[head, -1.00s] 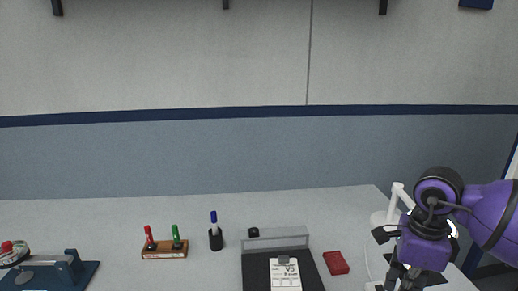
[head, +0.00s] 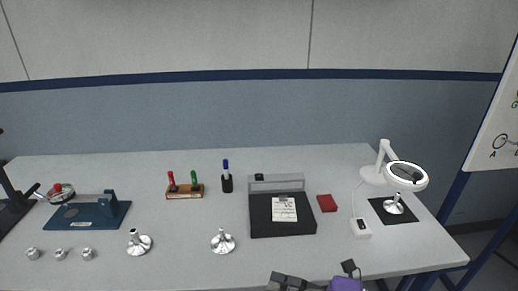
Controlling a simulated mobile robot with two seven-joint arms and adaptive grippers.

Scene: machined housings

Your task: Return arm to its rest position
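My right arm shows only as a purple link (head: 346,285) and dark gripper parts (head: 290,282) at the bottom edge of the head view, right of centre. They are in front of the table's near edge, and most of the arm is cut off by the frame. The fingertips are not clear, so I cannot tell whether the gripper is open or shut. I see nothing held in it. I cannot make out my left gripper in this view.
The grey table (head: 300,262) holds flanged metal parts (head: 222,242), (head: 138,243), a blue fixture (head: 85,213), a black tray (head: 262,225), a red block (head: 327,203) and a magnifier lamp (head: 373,174). A metal part (head: 394,206) stands on a black mat (head: 408,217). A dark object (head: 12,205) is cut off at left.

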